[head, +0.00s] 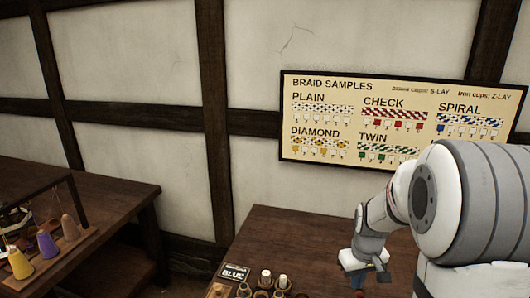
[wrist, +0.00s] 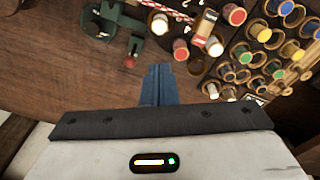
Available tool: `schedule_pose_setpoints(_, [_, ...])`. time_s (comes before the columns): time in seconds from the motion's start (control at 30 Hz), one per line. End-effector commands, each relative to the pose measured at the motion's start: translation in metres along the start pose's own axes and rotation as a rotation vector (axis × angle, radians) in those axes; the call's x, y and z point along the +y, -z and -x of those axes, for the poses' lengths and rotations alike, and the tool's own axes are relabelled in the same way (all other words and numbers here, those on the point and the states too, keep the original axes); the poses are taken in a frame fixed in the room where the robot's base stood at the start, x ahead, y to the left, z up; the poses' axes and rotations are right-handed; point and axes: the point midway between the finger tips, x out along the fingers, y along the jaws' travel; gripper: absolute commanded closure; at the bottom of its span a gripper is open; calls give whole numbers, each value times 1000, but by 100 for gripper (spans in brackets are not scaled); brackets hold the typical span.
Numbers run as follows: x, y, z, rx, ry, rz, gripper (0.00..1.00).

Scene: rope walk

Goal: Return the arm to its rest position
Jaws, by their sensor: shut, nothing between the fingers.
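My arm (head: 475,205) reaches in from the right of the head view, in front of the wall. My gripper (wrist: 158,72) shows in the wrist view with its blue fingers together and nothing between them. It hangs above a brown wooden table (wrist: 60,75). In the head view my gripper (head: 366,283) is at the bottom edge, and its fingertips are partly cut off.
Several colored spools (wrist: 283,8) stand in holders at the right of the wrist view. A green clamp-like tool (wrist: 112,18) and a red-and-white braided cord (wrist: 165,5) lie nearby. A sample board (head: 400,115) hangs on the wall. Another table with cones (head: 47,243) stands left.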

Motion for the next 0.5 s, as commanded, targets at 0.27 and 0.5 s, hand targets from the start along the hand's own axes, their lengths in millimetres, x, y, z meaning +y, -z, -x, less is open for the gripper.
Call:
schedule_pose_setpoints(0.27, [-52, -43, 72, 85, -18, -57, 100])
schedule_pose_setpoints(0.5, [-90, -93, 110, 155, -17, -112, 100])
